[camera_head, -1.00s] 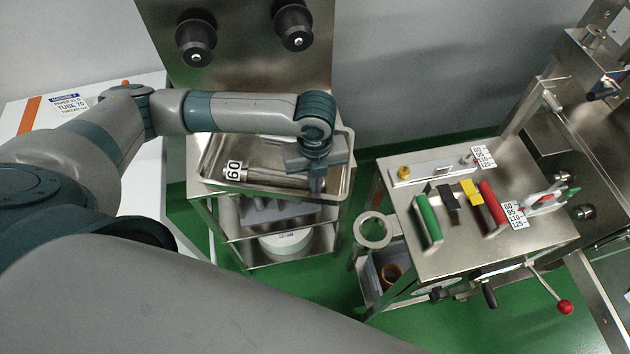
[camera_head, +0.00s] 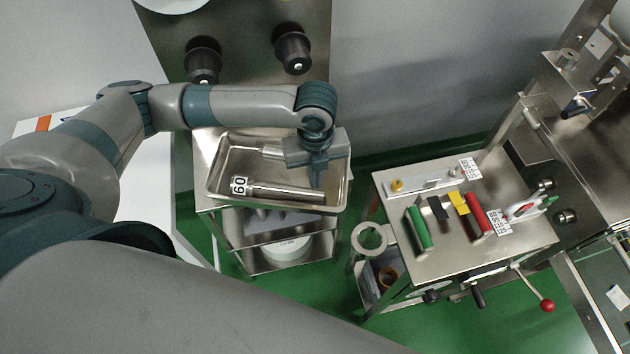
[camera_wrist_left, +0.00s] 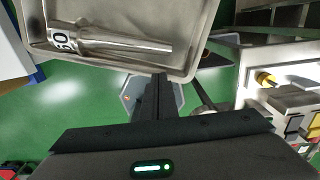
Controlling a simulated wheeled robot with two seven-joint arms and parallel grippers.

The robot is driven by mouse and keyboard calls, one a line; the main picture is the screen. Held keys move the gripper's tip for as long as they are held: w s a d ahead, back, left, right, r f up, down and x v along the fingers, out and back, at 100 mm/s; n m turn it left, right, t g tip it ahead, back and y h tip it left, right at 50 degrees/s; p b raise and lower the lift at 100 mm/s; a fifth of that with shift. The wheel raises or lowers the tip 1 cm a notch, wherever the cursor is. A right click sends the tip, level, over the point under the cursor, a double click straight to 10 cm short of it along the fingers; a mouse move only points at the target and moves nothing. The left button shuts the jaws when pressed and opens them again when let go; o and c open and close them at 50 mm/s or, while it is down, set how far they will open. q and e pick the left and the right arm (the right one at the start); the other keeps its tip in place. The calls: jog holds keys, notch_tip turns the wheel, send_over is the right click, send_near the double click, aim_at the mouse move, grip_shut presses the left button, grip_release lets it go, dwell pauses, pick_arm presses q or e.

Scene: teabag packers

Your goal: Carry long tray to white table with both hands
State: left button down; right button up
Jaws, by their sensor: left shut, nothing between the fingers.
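The long tray (camera_head: 213,188) is a shallow metal tray on the top of a metal cart. A metal tube (camera_head: 285,192) with a "60" label lies in it. In the left wrist view the tray (camera_wrist_left: 198,45) fills the upper left, with the tube (camera_wrist_left: 120,42) inside. My left gripper (camera_head: 316,184) is shut and empty at the tray's right part; its fingers (camera_wrist_left: 160,78) point toward the rim. Whether they touch it I cannot tell. The white table (camera_head: 152,188) is left of the cart, partly hidden by my left arm. My right gripper is not in view.
The cart has lower shelves (camera_head: 285,250). To the right, a metal stand (camera_head: 450,240) carries green, black, yellow and red parts, with a red-knobbed lever (camera_head: 547,306) in front. Black knobs (camera_head: 293,50) stick out behind the cart. Green floor shows between cart and stand.

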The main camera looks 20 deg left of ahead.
pick_arm(q)
jog(key=shift+w, duration=0.15)
jog(key=w+d+m+b, duration=0.1)
jog(key=w+m+b, duration=0.7)
jog(key=w+b, duration=1)
jog(key=w, duration=0.6)
jog(key=shift+w+d+r+m, duration=0.2)
jog(key=shift+w+r+m, duration=0.05)
jog(key=shift+m, duration=0.05)
jog(key=shift+f, duration=0.1)
